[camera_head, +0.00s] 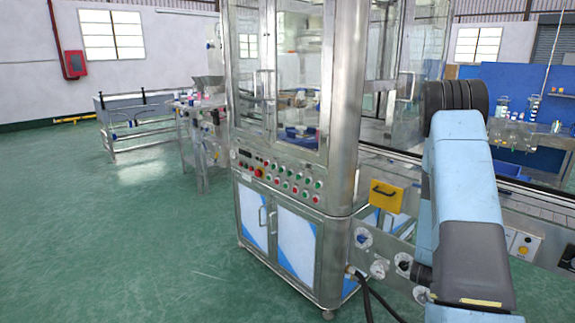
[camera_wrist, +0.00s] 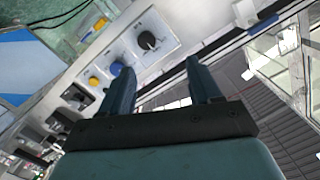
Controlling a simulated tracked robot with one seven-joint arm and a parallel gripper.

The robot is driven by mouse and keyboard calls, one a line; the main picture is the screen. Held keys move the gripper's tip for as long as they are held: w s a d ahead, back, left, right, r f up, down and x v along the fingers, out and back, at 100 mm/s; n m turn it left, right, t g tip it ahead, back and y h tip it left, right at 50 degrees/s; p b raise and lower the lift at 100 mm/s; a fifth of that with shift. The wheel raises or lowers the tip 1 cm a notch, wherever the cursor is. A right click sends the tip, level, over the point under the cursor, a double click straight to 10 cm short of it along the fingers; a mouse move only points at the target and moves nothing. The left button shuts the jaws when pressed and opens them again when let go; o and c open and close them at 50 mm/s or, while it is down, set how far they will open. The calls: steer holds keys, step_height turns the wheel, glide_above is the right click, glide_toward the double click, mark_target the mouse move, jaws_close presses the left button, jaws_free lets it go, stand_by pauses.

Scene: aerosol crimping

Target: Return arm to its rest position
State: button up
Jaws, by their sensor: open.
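My gripper (camera_wrist: 160,88) shows in the wrist view with its two dark fingers apart and nothing between them. Beyond the fingers is a control panel with a black knob (camera_wrist: 147,40), a blue button (camera_wrist: 116,68) and a yellow button (camera_wrist: 93,81). The fingers appear apart from the panel, though the exact distance is hard to tell. In the head view my blue and grey arm stands at the right, in front of the conveyor, and my gripper is not visible there.
A steel and glass machine cabinet (camera_head: 283,172) stands in the middle, close to my arm. A conveyor (camera_head: 535,210) runs behind my arm to the right. The green floor (camera_head: 120,240) at left is clear.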

steer(key=w+a+r+n+y, duration=0.35)
steer(key=a+r+y, duration=0.25)
steer(key=a+r, duration=0.5)
steer(key=s+a+r+n+g+y, duration=0.1)
steer(key=s+a+r+n+y, duration=0.3)
steer(key=a+r, duration=0.6)
steer(key=s+a+r+n+g+y, duration=0.1)
steer(key=s+a+r+n, duration=0.1)
steer(key=s, duration=0.7)
steer(key=s+a+r+n+g+y, duration=0.1)
steer(key=s+a+r, duration=0.3)
steer(key=s, duration=0.5)
steer(key=s+a+r+n+g, duration=0.2)
steer(key=s+a+r+n, duration=0.1)
steer(key=s, duration=0.6)
steer(key=shift+s+a+n+g+y, duration=0.15)
steer(key=shift+a+n+g+y, duration=0.35)
steer(key=shift+a, duration=0.65)
